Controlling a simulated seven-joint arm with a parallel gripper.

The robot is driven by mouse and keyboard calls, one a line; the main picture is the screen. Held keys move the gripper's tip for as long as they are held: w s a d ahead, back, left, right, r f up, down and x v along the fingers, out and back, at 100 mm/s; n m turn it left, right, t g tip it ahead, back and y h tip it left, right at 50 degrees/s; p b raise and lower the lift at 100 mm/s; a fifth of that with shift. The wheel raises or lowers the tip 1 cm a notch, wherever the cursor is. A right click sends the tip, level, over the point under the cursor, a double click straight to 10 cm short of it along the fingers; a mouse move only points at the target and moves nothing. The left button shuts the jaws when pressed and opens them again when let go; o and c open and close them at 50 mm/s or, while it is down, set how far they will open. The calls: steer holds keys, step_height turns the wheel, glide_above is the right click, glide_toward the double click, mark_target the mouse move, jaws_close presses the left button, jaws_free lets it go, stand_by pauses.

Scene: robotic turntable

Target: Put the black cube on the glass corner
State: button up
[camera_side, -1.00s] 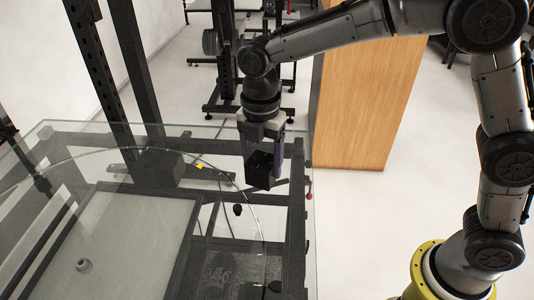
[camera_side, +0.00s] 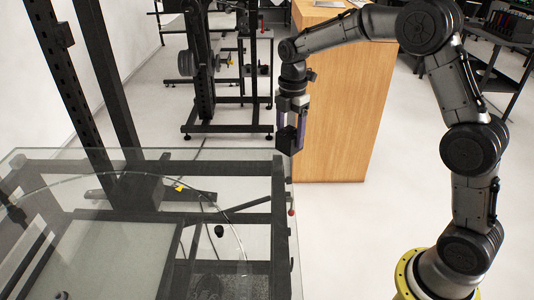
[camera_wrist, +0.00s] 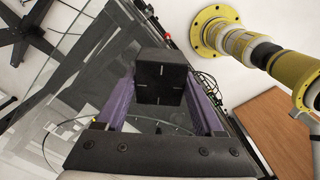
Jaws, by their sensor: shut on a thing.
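The black cube (camera_side: 288,140) is held between the purple fingers of my gripper (camera_side: 291,132). In the wrist view the cube (camera_wrist: 160,78) fills the space between the fingers (camera_wrist: 162,98), with light marks on its face. The glass tabletop (camera_side: 258,178) is clear and lies over a dark frame. In the side view the cube appears at the far right glass corner, overlapping its edge. I cannot tell the exact height between cube and glass. The cube's sides are partly hidden by the fingers.
A wooden cabinet (camera_side: 345,105) stands behind and right of my gripper. A black rack (camera_side: 205,85) stands beyond the table. Dark upright posts (camera_side: 70,90) rise at the left. A small red knob (camera_side: 291,212) sits by the glass's right edge. White floor is open at right.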

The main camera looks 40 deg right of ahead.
steer(key=w+f, duration=0.2)
steer(key=w, duration=0.1)
steer(key=w+f, duration=0.2)
steer(key=w, duration=0.1)
steer(key=w+f, duration=0.3)
steer(key=shift+d+f, duration=0.1)
steer(key=shift+d, duration=0.25)
steer(key=shift+w+f, duration=0.1)
steer(key=shift+f, duration=1.7)
steer(key=shift+f, duration=0.1)
steer(key=o, duration=1.5)
steer(key=shift+f, duration=0.1)
steer(key=shift+o, duration=0.2)
